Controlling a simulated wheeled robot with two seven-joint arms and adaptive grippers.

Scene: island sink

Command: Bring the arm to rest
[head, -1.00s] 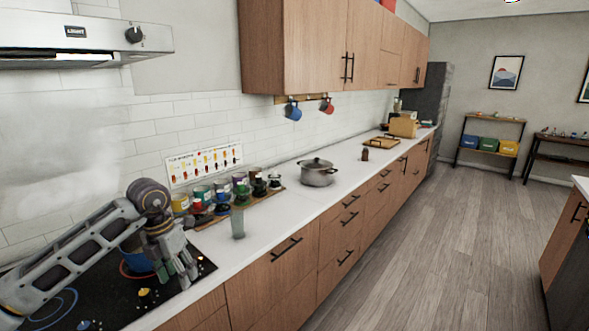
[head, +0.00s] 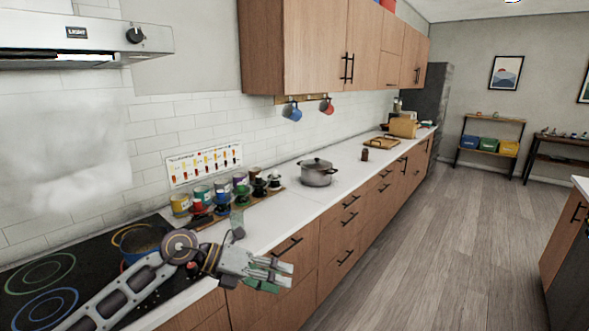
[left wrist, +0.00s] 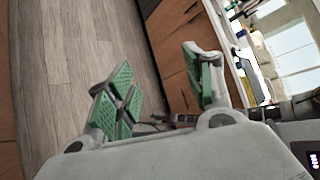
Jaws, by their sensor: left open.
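My left gripper (head: 272,272) is in the head view, in front of the counter's front edge and the wooden drawers, with its fingers pointing right. In the left wrist view its green-padded fingers (left wrist: 160,95) are spread apart with nothing between them. Wood floor (left wrist: 75,55) and drawer fronts show past the fingers. My left arm reaches in from the lower left across the hob. My right gripper is in neither view.
A blue pot (head: 138,243) stands on the black hob (head: 82,262). A greenish glass (head: 237,222) stands behind my wrist, partly hidden. Jars and small pots (head: 222,190) line the wall. A grey lidded pot (head: 316,172) stands farther along. The floor at right is clear.

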